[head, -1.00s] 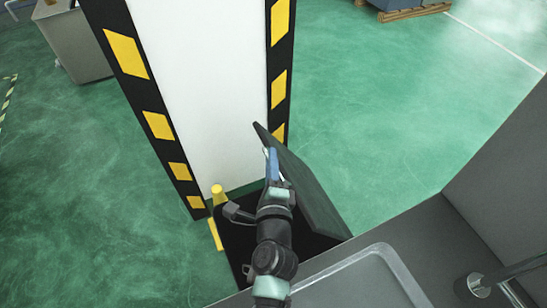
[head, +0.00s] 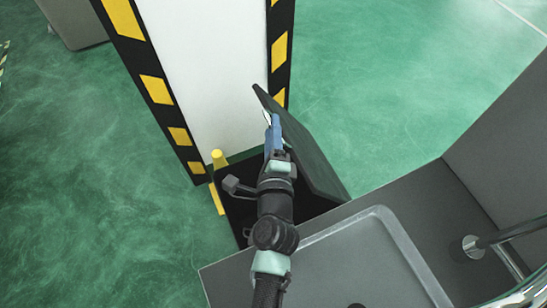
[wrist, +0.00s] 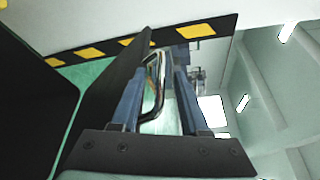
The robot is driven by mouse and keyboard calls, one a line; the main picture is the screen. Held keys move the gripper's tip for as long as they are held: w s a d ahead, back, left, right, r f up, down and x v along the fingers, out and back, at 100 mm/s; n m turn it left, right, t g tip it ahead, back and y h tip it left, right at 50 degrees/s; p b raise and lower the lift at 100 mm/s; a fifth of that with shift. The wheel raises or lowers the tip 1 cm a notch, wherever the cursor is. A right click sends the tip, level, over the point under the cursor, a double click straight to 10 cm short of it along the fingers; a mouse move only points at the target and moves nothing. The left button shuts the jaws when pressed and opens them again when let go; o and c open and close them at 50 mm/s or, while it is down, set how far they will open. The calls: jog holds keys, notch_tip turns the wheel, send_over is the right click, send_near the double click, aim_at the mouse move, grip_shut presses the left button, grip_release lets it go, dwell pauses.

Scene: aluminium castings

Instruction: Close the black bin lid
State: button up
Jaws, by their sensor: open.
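The black bin (head: 237,215) stands at the foot of the white pillar, partly hidden by my arm. Its dark lid (head: 312,150) is raised, tilted up on the right side of the bin opening. In the wrist view the lid (wrist: 108,92) is seen nearly edge-on, left of my fingers. A shiny metal handle (wrist: 154,88) on the lid lies between my two blue fingers. My gripper (head: 272,120) is open at the lid's inner face, with its fingers (wrist: 160,95) on either side of the handle. Whether a finger touches the handle cannot be told.
A white pillar (head: 205,70) with black and yellow edges rises right behind the bin. A yellow post (head: 218,160) stands at its foot. A grey counter with a sink basin (head: 370,265) is close at the front right.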

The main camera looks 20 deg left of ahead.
jog(key=b+v, duration=0.2)
jog(key=v, duration=0.8)
jog(key=shift+s, duration=0.2)
jog(key=shift+d, duration=0.1)
jog(key=shift+c, duration=0.2)
